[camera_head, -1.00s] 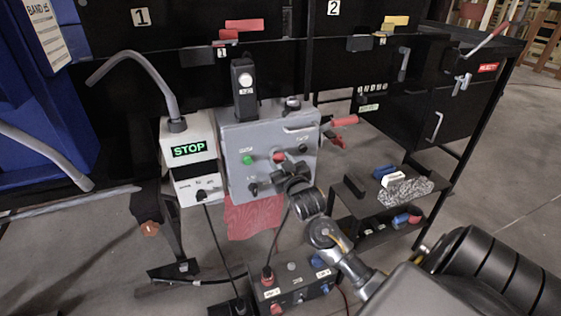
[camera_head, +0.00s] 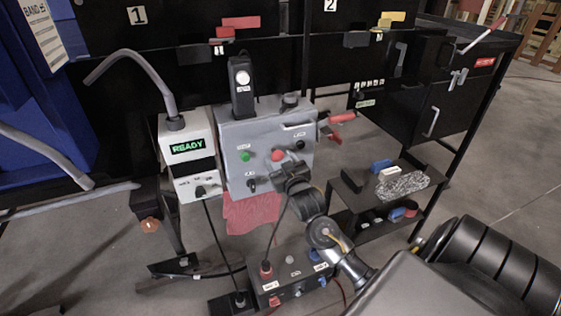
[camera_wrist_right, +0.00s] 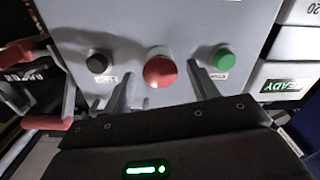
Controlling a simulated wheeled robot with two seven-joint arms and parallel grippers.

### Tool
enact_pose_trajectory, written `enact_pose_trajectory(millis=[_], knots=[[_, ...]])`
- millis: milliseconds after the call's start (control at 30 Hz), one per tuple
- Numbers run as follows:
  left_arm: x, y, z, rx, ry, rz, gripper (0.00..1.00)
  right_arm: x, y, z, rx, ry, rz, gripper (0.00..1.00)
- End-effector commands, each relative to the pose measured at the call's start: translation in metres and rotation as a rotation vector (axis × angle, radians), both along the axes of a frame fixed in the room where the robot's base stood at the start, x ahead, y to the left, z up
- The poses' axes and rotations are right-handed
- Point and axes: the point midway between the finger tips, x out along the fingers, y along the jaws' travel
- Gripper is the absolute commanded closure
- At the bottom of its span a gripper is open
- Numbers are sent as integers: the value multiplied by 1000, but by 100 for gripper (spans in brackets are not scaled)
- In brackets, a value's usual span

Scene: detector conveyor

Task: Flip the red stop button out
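The red stop button (camera_head: 278,155) sits on the front of the grey control box (camera_head: 230,138), right of a green button (camera_head: 245,156). In the right wrist view the red button (camera_wrist_right: 160,71) is round and faces the camera. My right gripper (camera_head: 290,176) is just below and in front of the button in the head view. In the wrist view its two fingers (camera_wrist_right: 163,84) are spread apart, with the button showing in the gap between them and nothing held. The display (camera_head: 187,146) left of the box reads READY in green. My left gripper is not in view.
A black knob (camera_wrist_right: 97,63) and the green button (camera_wrist_right: 223,59) flank the red button in the wrist view. Red handles (camera_head: 341,118) stick out right of the box. A low control box (camera_head: 290,277) with cables stands on the floor below.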

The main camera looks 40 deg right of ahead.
Motion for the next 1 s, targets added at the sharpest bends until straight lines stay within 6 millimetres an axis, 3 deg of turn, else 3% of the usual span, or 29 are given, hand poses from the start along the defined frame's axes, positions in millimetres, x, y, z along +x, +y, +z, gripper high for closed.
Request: enact_pose_trajectory(millis=[267, 700, 1000], knots=[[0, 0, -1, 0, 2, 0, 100, -13, 5, -1, 0, 1, 1, 41], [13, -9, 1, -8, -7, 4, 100, -89, 30, -1, 2, 2, 0, 41], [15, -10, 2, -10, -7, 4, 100, -103, 35, 0, 0, 1, -1, 41]])
